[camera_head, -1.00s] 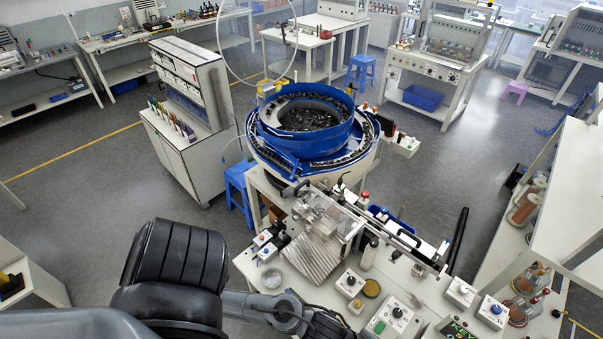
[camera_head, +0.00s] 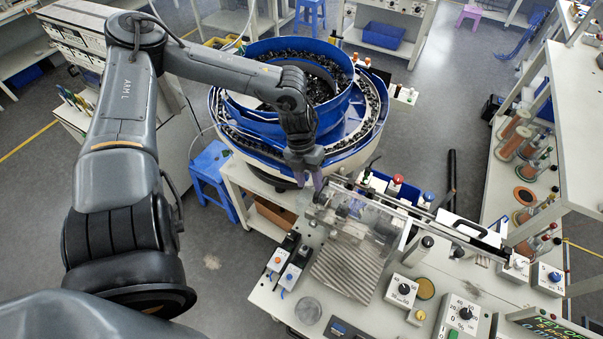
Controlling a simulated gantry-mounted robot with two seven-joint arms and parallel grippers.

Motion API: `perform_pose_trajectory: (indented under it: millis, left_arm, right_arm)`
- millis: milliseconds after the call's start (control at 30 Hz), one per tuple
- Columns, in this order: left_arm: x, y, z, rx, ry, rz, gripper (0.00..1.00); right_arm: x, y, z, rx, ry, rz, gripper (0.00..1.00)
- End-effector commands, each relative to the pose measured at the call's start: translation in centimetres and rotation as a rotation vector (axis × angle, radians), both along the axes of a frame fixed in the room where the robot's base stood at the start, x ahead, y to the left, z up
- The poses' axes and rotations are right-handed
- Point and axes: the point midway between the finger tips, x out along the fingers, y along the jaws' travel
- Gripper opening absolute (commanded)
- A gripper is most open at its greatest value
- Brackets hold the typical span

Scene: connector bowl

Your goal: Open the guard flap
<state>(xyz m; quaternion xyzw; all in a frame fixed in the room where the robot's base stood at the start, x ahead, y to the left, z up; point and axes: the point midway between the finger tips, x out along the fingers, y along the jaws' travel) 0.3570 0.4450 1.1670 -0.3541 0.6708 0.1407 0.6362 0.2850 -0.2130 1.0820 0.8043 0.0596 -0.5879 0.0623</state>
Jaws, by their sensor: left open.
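A clear plastic guard flap (camera_head: 381,242) sits over the mechanism on the white workbench, beside the end of the feeder track. It appears to be lying down over it, but its see-through edges are hard to make out. My left arm reaches in from the left, over the bowl, and my left gripper (camera_head: 317,188) points down near the flap's left end. Its jaws are open and look empty. Whether the fingertips touch the flap, I cannot tell. My right gripper is not in view.
The blue feeder bowl (camera_head: 361,118) full of black connectors stands close behind my left gripper. A ribbed metal ramp (camera_head: 345,272) lies in front of the flap. Control boxes with knobs (camera_head: 402,290) stand to the right. A red button (camera_head: 397,180) stands behind the flap.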

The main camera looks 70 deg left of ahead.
Motion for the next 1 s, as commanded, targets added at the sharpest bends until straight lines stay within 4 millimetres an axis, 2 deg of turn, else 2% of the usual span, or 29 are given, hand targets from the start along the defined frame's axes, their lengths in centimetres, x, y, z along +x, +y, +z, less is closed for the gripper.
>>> perform_pose_trajectory:
  millis: [33, 133, 233, 367, 567, 1000]
  left_arm:
    - [0.7, 1.3, 0.6, 0.049, -0.015, -0.007, 0.44]
    - [1.6, 2.7, 2.1, 0.112, -0.037, -0.017, 0.44]
    - [2.1, 3.5, 3.0, 0.149, -0.054, -0.023, 0.44]
    - [2.6, 3.7, 3.0, 0.158, -0.068, -0.024, 0.44]
    - [2.7, 3.4, 1.5, 0.156, -0.066, -0.024, 0.44]
    - [3.3, 2.6, -4.1, 0.156, -0.065, -0.024, 0.44]
  right_arm:
    - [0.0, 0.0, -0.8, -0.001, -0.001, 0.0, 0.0]
    - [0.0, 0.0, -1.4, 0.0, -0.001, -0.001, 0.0]
    - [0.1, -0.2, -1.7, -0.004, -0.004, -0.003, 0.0]
    - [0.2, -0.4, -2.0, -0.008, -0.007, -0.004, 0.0]
    - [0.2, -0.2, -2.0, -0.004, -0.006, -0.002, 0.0]
    - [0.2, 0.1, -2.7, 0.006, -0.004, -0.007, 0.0]
